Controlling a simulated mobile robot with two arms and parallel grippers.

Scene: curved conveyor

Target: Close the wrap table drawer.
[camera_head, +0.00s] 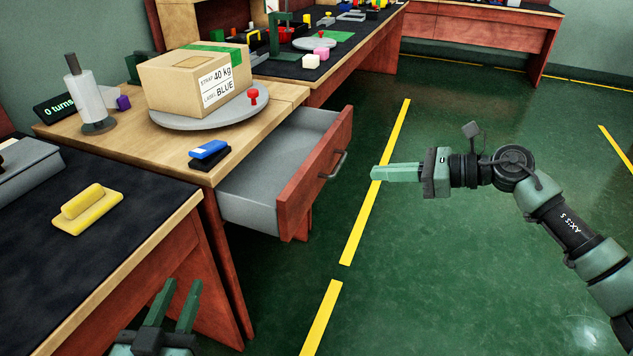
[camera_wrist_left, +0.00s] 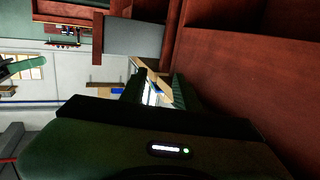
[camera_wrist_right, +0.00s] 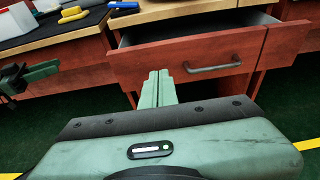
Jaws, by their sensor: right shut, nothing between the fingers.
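The wrap table drawer (camera_head: 318,170) is pulled out, with a red wood front, a grey inside and a dark bar handle (camera_head: 333,165). The drawer looks empty where its inside shows. The drawer front also shows in the right wrist view (camera_wrist_right: 190,62). My right gripper (camera_head: 374,173) is shut and empty, to the right of the drawer front and apart from it, pointing toward it. My left gripper (camera_head: 178,300) is open and empty, low in front of the near table. The drawer also shows in the left wrist view (camera_wrist_left: 134,36).
The wrap table (camera_head: 130,146) holds a carton (camera_head: 185,80) on a grey turntable, a strap roll (camera_head: 90,100) and a blue-black block (camera_head: 209,154). A near dark-topped table (camera_head: 60,265) bears a yellow block (camera_head: 87,210). The green floor right of the drawer is clear except for my arm.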

